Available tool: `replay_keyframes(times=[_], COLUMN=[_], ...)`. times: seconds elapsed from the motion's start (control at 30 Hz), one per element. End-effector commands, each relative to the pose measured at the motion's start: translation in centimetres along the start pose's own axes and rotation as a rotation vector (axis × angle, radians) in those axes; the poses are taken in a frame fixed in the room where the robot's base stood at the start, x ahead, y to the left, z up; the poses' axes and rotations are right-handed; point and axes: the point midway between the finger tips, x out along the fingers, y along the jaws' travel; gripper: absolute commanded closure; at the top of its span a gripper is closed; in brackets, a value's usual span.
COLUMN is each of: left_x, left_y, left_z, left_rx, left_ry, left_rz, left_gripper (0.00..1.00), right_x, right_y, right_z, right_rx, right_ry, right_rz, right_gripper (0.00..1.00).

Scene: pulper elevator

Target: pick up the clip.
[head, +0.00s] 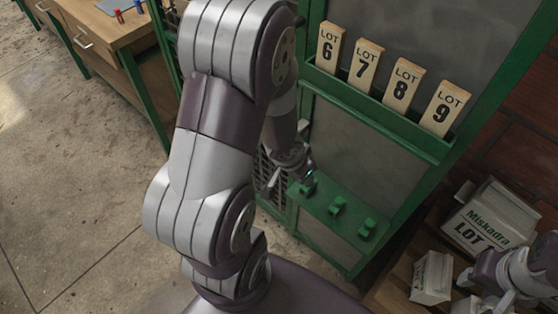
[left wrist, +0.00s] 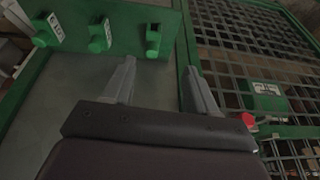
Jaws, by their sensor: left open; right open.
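Three green clips sit in a row on a green ledge (head: 325,214) low on the green-framed panel. In the head view they are a left clip (head: 307,187), a middle clip (head: 337,205) and a right clip (head: 367,228). In the left wrist view the clip closest to the mesh (left wrist: 153,40) lies just beyond the open fingertips of my left gripper (left wrist: 160,66), with nothing between them. The left gripper is partly hidden behind its wrist in the head view. My right gripper (head: 487,290) is open at the lower right, beside a small white box.
Cream number cards (head: 364,66) stand in a green rack above the ledge. A wire mesh (left wrist: 240,45) adjoins the panel. A green labelled box with a red part (left wrist: 248,118) is there too. White boxes (head: 488,220) stand at right. A wooden workbench (head: 120,35) is at upper left.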

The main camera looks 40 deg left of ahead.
Motion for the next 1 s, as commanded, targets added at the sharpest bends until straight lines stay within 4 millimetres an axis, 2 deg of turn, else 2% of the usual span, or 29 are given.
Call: replay_keyframes(times=[0.13,0.33,0.57,0.73,0.83,1.0], left_x=[0.7,5.6,8.4,11.9,12.8,12.8], left_y=[0.8,1.0,1.1,0.9,1.0,0.9], left_z=[-1.3,-1.4,-1.7,-1.5,-1.8,-1.9], left_rx=[-0.027,-0.042,-0.042,-0.042,-0.042,-0.042], left_ry=[0.063,0.063,0.062,0.062,0.063,0.063], left_rz=[0.041,0.042,0.040,0.040,0.040,0.039], left_gripper=[0.43,0.43,0.43,0.43,0.43,0.43], right_x=[0.7,4.3,6.0,8.5,9.0,8.8], right_y=[0.0,0.0,0.0,0.0,0.0,0.0], right_z=[0.1,0.6,0.7,1.0,1.1,1.1], right_rx=[0.000,0.000,0.000,0.000,0.000,0.000], right_ry=[-0.001,-0.001,-0.001,-0.001,-0.001,-0.001], right_rz=[0.000,0.000,0.000,0.000,0.000,0.000], right_gripper=[0.57,0.57,0.57,0.57,0.57,0.57])
